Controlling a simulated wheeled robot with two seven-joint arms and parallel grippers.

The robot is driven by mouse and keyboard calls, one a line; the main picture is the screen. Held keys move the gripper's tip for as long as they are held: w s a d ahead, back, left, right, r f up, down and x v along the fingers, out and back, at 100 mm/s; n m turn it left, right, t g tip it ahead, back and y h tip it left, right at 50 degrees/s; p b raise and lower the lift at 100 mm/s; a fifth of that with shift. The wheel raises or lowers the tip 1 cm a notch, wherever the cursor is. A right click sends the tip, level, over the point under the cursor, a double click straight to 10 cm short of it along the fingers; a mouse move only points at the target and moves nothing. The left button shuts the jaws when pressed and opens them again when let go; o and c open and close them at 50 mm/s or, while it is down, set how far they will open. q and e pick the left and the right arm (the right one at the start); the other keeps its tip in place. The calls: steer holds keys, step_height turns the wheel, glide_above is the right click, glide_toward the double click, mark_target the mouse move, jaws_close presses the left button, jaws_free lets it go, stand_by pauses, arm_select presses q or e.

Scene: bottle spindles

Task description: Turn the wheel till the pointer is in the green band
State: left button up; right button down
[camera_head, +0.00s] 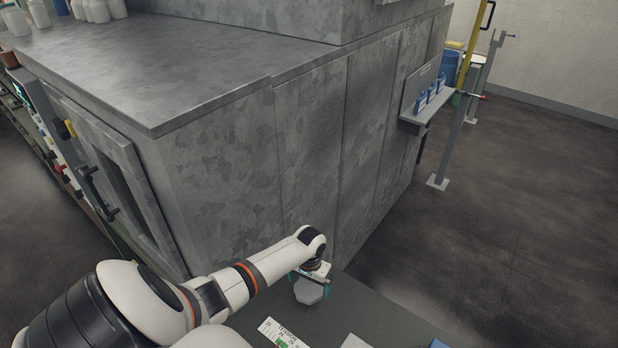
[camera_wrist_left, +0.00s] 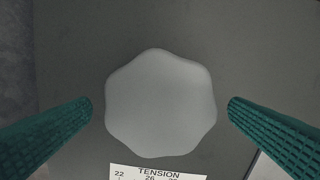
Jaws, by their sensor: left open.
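The wheel (camera_head: 308,292) is a light grey lobed knob on a dark green-grey panel, at the bottom middle of the head view. In the left wrist view the wheel (camera_wrist_left: 160,110) fills the middle. My left gripper (camera_head: 311,283) is right over the wheel. Its two teal ribbed fingers (camera_wrist_left: 160,104) are open, one on each side of the wheel, with a gap to it on both sides. A white TENSION scale card (camera_head: 276,330) lies beside the wheel, with a green patch (camera_head: 283,342) on it. I cannot make out the pointer. My right gripper is out of view.
A large grey metal cabinet (camera_head: 220,150) stands just beyond the panel. White bottles (camera_head: 95,10) stand on its top at the far left. A shelf with blue items (camera_head: 428,100) hangs on its far right side. Open floor (camera_head: 490,230) lies to the right.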

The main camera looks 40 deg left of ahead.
mark_target(309, 287)
arm_select(q)
step_height(309, 287, up, 11)
steer(key=b, duration=0.2)
steer(key=shift+r, duration=0.2)
steer(key=shift+s, duration=0.1)
stand_by(0.4)
